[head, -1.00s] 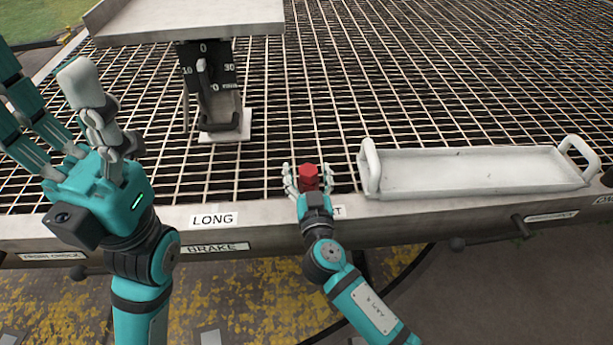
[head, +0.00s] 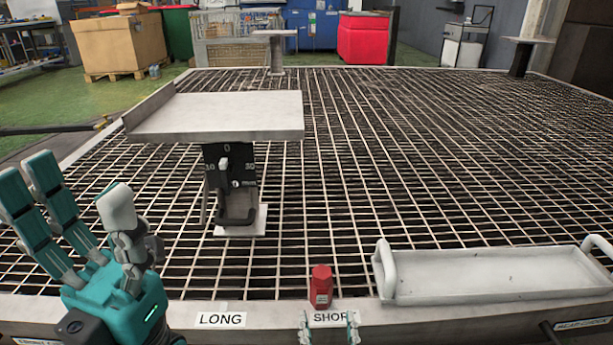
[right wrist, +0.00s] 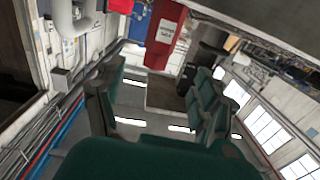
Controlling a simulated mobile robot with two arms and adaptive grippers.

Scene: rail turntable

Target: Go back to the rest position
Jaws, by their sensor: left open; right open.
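A red container (head: 321,288) with a hexagonal cap and a pale label stands upright on the near rim of the grid table, just above the SHORT label (head: 331,317). It also shows, upside down, as a red shape with a white label in the right wrist view (right wrist: 166,36). My right gripper (head: 328,326) is low at the bottom edge of the head view, open and empty, on the near side of the container and apart from it. In the right wrist view its fingers are spread with nothing between them. My left gripper (head: 85,205) is open and empty, raised at the left.
A pale tray with two handles (head: 490,276) lies on the rim at the right. A raised grey plate (head: 220,116) stands over a dial post (head: 232,190) at centre left. The grid (head: 420,160) is mostly clear. Boxes and bins stand far behind.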

